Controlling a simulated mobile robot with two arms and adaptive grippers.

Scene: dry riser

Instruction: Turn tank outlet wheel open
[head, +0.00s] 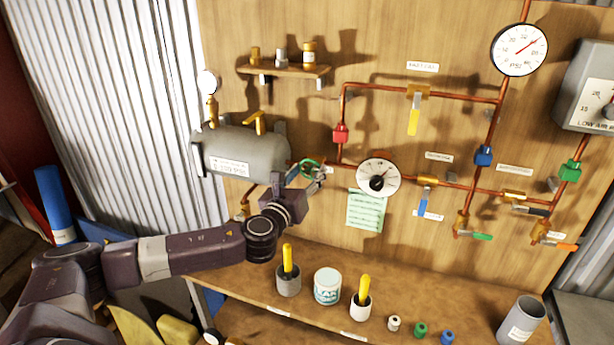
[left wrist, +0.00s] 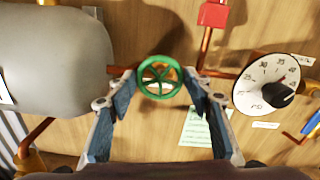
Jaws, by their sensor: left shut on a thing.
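The green tank outlet wheel (head: 309,166) sits on the copper pipe just right of the grey tank (head: 240,153). In the left wrist view the wheel (left wrist: 160,77) shows nearly face-on, with its rim and spokes clear. My left gripper (head: 306,177) reaches it from below. In the left wrist view its blue-padded fingers (left wrist: 159,84) stand one on each side of the rim, shut on the wheel. In the head view the gripper hides part of the pipe near the wheel. My right gripper is not in view.
A dial gauge (head: 378,178) and a green note (head: 365,211) are close to the right of the wheel. A red fitting (head: 341,133) is above. The bench (head: 260,322) below holds cups, a tin (head: 327,286) and small caps. A small shelf (head: 284,70) is higher up.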

